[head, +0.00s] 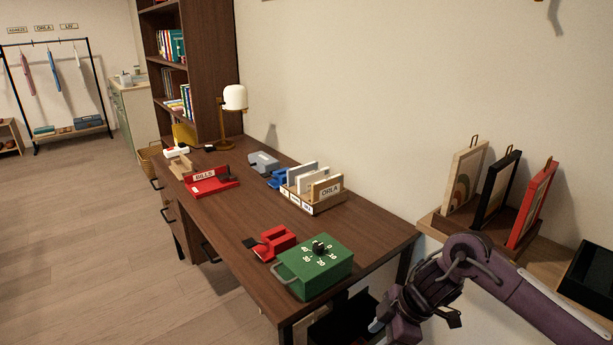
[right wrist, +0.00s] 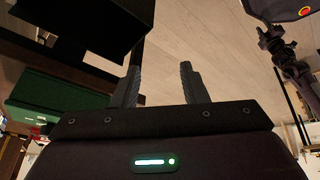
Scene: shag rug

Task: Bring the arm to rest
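My right arm, purple with dark joints, comes into the head view from the lower right, bent at the elbow. Its lower end hangs beside the right front corner of the desk (head: 228,235), lower than the desktop. In the right wrist view my right gripper (right wrist: 160,78) has its two dark fingers apart, with only floor visible between them, so it is open and empty. My left gripper does not show in the head view. A dark jointed part at the upper right of the wrist view looks like my own body; which part is unclear.
A green timer box (head: 315,268) and a red stapler-like thing (head: 270,244) are near the desk's front edge. A card holder (head: 316,204) and red BILLS tray (head: 210,184) stand further back. A wall shelf (head: 477,232) with three frames is close behind my arm. Floor at left is clear.

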